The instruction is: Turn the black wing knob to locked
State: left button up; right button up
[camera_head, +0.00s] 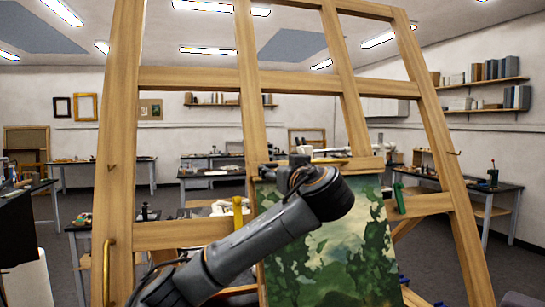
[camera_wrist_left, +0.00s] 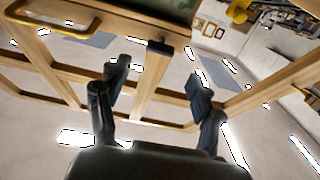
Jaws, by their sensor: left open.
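A wooden easel (camera_head: 190,78) fills the head view and holds a green landscape painting (camera_head: 345,255). My left arm reaches in from the lower left, and its wrist covers part of the painting's upper left. My left gripper (camera_wrist_left: 158,78) is open in the left wrist view, with a finger on each side and nothing held. Beyond and between the fingers is a dark block (camera_wrist_left: 160,47) at the end of a wooden bar; I cannot tell whether it is the black wing knob. No wing shape or locked mark can be made out. My right gripper is not in view.
A brass handle (camera_head: 108,270) is on the easel's left post; a green handle (camera_head: 399,197) is beside the painting's right edge. Workbenches (camera_head: 210,172) stand behind the easel, and shelves (camera_head: 490,83) hang on the right wall. The easel's upper openings are clear.

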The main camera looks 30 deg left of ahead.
aim_at(270, 165)
pick_arm(q)
jog(key=p+x, duration=0.3)
jog(key=x, duration=0.3)
jog(key=shift+r, duration=0.2)
jog(key=shift+w+a+f, duration=0.15)
jog(key=shift+w+a, duration=0.15)
jog(key=shift+a, duration=0.05)
jog(key=shift+a+f, duration=0.1)
